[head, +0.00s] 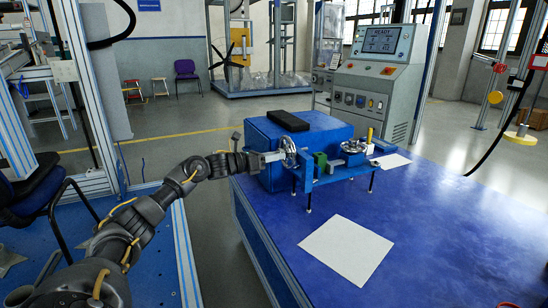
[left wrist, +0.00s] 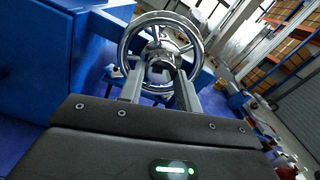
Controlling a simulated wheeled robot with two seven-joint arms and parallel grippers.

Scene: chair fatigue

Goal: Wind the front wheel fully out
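A chrome handwheel (head: 290,151) stands upright at the left end of a blue fixture (head: 330,173) on the blue table. It also shows large in the left wrist view (left wrist: 124,48), with spokes and a central hub. A second chrome wheel (head: 353,146) lies flat on top of the fixture, towards its right end. My left gripper (head: 280,155) is at the upright wheel. In the left wrist view its two fingers (left wrist: 160,80) are spread apart, overlapping the wheel's lower part below the hub. Whether they touch the wheel is unclear. My right gripper does not show.
A large blue box (head: 263,135) with a black pad (head: 288,121) on top stands behind the fixture. White sheets lie on the table, one in front (head: 346,249). A grey control console (head: 375,75) stands behind.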

